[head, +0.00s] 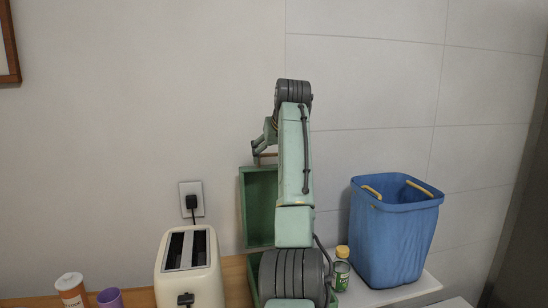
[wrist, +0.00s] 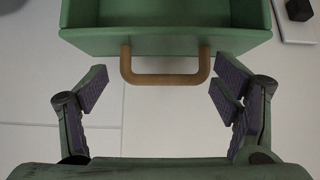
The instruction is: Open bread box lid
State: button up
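The green bread box (head: 255,285) stands on the counter, mostly hidden behind my arm. Its lid (head: 258,208) is raised and stands roughly upright, with its hollow inner side showing. In the wrist view the lid (wrist: 165,43) is at the top, with a wooden U-shaped handle (wrist: 165,79) on its edge. My gripper (head: 261,146) is up by the lid's top edge. In the wrist view my gripper (wrist: 160,88) is open, with one finger on each side of the handle. Neither finger touches it, and nothing is held.
A cream toaster (head: 190,268) stands left of the box, its plug in a wall outlet (head: 192,202). A blue bin (head: 393,235) and a yellow-capped jar (head: 342,270) stand to the right. An orange-and-white container (head: 72,290) and purple cup (head: 110,298) are far left.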

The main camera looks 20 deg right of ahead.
jog(key=shift+w+f, duration=0.1)
jog(key=shift+f, duration=0.2)
jog(key=v, duration=1.2)
jog(key=shift+d, duration=0.1)
